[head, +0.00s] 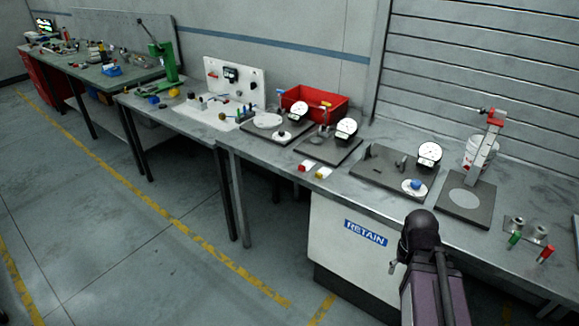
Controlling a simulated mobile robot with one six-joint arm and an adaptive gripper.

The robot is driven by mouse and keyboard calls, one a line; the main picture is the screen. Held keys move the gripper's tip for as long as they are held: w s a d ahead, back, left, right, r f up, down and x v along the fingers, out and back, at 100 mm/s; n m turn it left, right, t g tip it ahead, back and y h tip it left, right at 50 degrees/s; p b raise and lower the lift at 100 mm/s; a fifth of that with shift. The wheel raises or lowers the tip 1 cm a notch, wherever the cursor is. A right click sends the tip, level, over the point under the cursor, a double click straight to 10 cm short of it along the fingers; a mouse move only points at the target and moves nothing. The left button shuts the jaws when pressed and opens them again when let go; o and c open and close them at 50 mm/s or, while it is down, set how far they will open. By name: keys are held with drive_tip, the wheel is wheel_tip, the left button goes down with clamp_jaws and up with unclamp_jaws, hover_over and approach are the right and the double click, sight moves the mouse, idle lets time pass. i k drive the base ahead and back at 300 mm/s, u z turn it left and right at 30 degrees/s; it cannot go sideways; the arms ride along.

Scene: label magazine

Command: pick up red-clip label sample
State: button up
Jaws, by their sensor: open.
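A small sample with a red clip (303,167) and a pale body lies near the front edge of the grey bench, left of the RETAIN panel. A similar sample with a yellow clip (322,173) lies just to its right, close beside it. Both are small, and I cannot make out any label print. My purple arm with its dark joint rises at the bottom right, in front of the bench. The fingers of my gripper do not show clearly, and nothing of mine is near the red-clip sample.
Behind the samples stand dial gauges (346,128) on dark plates and a red bin (315,103). A gauge stand (487,148) is further right, with green-handled (514,240) and red-handled (546,252) pieces near the front edge. Bare bench top lies right of the yellow-clip sample.

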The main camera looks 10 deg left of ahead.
sight(306, 165)
drive_tip(key=z, duration=0.35)
drive_tip(key=i, duration=1)
drive_tip(key=u, duration=0.35)
